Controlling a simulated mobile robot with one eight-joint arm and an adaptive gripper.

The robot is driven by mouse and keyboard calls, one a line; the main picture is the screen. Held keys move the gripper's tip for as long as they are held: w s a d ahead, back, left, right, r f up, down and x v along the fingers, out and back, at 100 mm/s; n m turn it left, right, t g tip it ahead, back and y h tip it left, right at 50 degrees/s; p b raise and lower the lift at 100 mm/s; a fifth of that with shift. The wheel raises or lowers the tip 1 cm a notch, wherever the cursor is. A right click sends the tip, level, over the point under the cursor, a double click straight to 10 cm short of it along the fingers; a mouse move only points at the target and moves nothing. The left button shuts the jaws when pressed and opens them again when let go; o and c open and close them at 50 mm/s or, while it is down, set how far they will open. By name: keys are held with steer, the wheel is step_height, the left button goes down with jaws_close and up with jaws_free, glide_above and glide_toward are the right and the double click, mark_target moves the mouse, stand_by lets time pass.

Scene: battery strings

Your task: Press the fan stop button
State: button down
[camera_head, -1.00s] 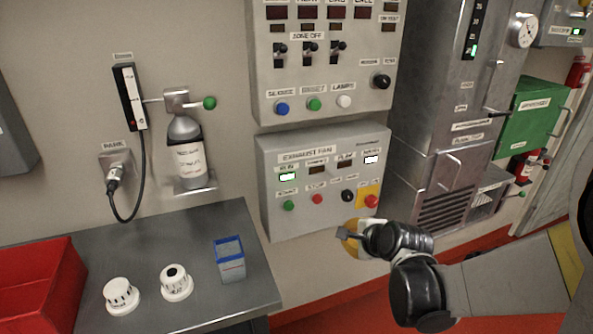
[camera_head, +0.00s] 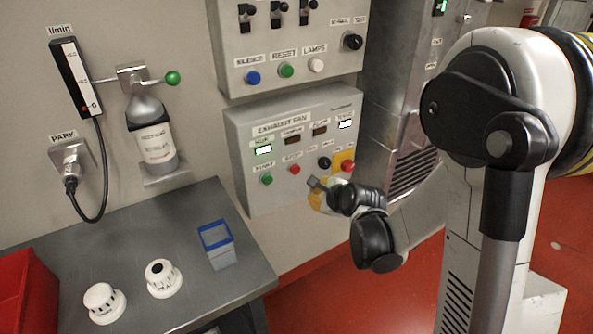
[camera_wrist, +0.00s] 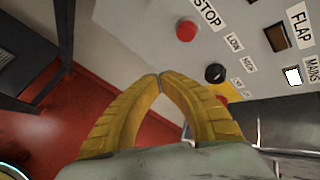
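The exhaust fan panel (camera_head: 262,192) is a grey box on the wall. Its red stop button (camera_head: 295,169) sits in the lower row, between a green button (camera_head: 267,180) and a black knob (camera_head: 324,162). In the wrist view the red button (camera_wrist: 186,31) shows beside the STOP label (camera_wrist: 208,13), beyond my fingertips and a little to their right. My gripper (camera_head: 314,183) is in front of the panel's lower right edge. In the wrist view its two yellow fingers (camera_wrist: 160,76) meet at the tips, with nothing between them. They look apart from the panel.
Another red button on a yellow plate (camera_head: 347,165) is at the panel's lower right. An alarm panel (camera_head: 285,75) is above. A grey bench (camera_head: 190,228) with white detectors (camera_head: 162,279) and a blue-rimmed box (camera_head: 220,258) stands left. Red floor is open below.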

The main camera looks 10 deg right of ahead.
steer(key=w+a, duration=0.2)
steer(key=w, duration=0.4)
steer(key=shift+w, duration=0.25)
steer(key=shift+w+a, duration=0.15)
stand_by(1.2)
steer(key=shift+w, duration=0.25)
steer(key=shift+w+a, duration=0.3)
steer(key=shift+w, duration=0.4)
stand_by(0.9)
steer(key=shift+s, duration=0.1)
steer(key=shift+s+d, duration=0.2)
steer(key=shift+s, duration=0.3)
steer(key=shift+s+d, duration=0.15)
steer(key=shift+s, duration=0.35)
steer(key=s, duration=0.1)
steer(key=s+d, duration=0.1)
steer(key=s, duration=0.1)
steer(key=s+b, duration=0.1)
steer(key=shift+s+d, duration=0.3)
steer(key=shift+s, duration=0.1)
